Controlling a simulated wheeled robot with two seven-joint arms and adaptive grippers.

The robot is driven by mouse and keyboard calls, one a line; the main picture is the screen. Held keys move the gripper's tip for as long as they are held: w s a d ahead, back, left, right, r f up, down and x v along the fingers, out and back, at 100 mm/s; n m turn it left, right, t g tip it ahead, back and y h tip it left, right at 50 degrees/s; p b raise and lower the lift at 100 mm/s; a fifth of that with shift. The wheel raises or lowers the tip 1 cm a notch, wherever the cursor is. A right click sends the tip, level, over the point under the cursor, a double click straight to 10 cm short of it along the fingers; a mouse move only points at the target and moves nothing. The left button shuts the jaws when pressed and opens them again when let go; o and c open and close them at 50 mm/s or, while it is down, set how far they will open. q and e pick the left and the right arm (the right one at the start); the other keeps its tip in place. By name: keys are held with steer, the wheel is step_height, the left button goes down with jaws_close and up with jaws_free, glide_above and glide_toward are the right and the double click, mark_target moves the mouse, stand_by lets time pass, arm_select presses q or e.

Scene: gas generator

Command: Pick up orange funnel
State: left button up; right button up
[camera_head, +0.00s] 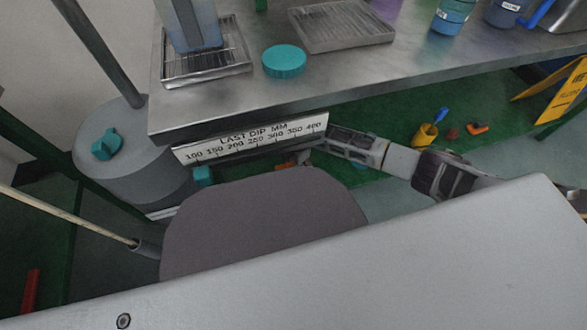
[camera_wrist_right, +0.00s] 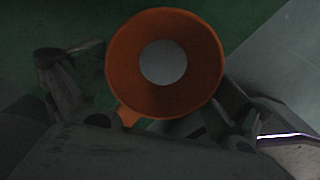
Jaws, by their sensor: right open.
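The orange funnel (camera_wrist_right: 118,60) fills the middle of the right wrist view. I look into its round mouth, with a pale disc of light at its centre and a small orange tab at its lower left rim. My right gripper (camera_wrist_right: 150,88) is open, with one finger to each side of the funnel; whether either finger touches it I cannot tell. My left gripper is not in view.
The metal bench (camera_head: 330,75) overhangs the area, with a scale plate (camera_head: 255,138) along its front edge. A teal lid (camera_head: 284,61) and wire trays lie on top. A grey drum (camera_head: 130,150) stands left. A yellow cup (camera_head: 425,135) and small items lie on the green floor right.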

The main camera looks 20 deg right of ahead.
mark_target(296, 168)
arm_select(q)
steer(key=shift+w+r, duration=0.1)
arm_select(e)
steer(key=shift+c, duration=0.3)
steer(key=c, duration=0.8)
steer(key=shift+o, duration=0.2)
steer(key=shift+r+p, duration=0.65)
steer(key=shift+r, duration=0.4)
step_height(296, 168, up, 6)
steer(key=p, duration=0.3)
steer(key=shift+f, duration=0.2)
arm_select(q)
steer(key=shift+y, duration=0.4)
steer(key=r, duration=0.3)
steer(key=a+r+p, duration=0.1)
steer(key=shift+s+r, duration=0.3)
arm_select(e)
step_height(296, 168, up, 2)
steer(key=shift+r, duration=0.15)
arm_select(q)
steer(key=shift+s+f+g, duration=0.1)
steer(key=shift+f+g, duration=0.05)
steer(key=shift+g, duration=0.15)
